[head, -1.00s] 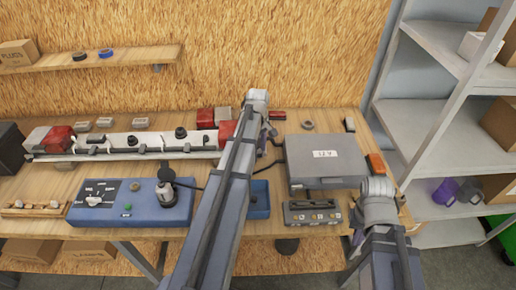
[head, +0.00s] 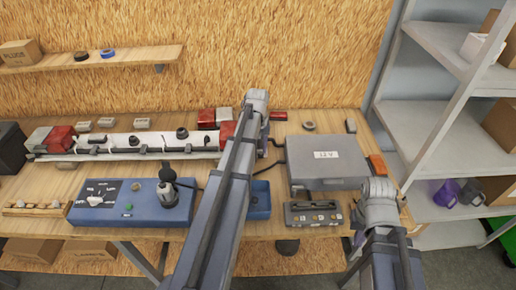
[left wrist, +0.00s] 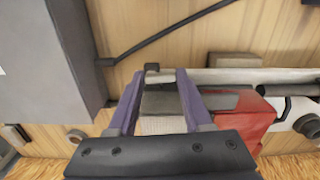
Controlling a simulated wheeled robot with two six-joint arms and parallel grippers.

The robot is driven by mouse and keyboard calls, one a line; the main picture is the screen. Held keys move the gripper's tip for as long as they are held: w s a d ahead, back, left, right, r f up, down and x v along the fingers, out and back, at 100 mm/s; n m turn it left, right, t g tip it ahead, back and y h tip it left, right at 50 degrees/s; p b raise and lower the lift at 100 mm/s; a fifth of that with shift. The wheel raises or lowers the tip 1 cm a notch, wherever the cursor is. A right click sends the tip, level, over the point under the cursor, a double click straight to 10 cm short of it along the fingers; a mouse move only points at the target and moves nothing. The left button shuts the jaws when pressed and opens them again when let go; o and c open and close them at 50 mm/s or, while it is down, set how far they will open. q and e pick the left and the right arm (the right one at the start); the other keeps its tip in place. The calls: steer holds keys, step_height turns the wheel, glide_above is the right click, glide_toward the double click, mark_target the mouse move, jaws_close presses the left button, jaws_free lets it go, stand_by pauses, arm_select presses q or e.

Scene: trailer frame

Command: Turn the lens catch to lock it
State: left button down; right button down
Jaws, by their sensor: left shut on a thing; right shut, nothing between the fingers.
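The light bar (head: 150,144) lies along the bench with red lenses at its ends. Its right-end red lens (head: 227,131) is partly behind my left arm; it also shows in the left wrist view (left wrist: 243,122). My left gripper (left wrist: 160,78) has its two purple fingers around a small grey piece (left wrist: 160,102) beside this lens, and is shut on it. This piece looks like the lens catch; its exact angle is hard to tell. In the head view my left fingers are mostly hidden by the arm. My right gripper (head: 357,240) is shut and empty at the bench's front edge.
A grey 12 V box (head: 325,170) stands right of my left arm, with a cable beside it. A blue switch panel (head: 130,205), a blue tray (head: 260,200) and a grey terminal block (head: 313,215) lie toward the front. Shelves (head: 440,120) stand at the right.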

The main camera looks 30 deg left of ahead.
arm_select(q)
steer(key=shift+m, duration=0.6)
steer(key=shift+c, duration=1.7)
jaws_free()
steer(key=shift+w, duration=0.1)
steer(key=shift+a, duration=0.1)
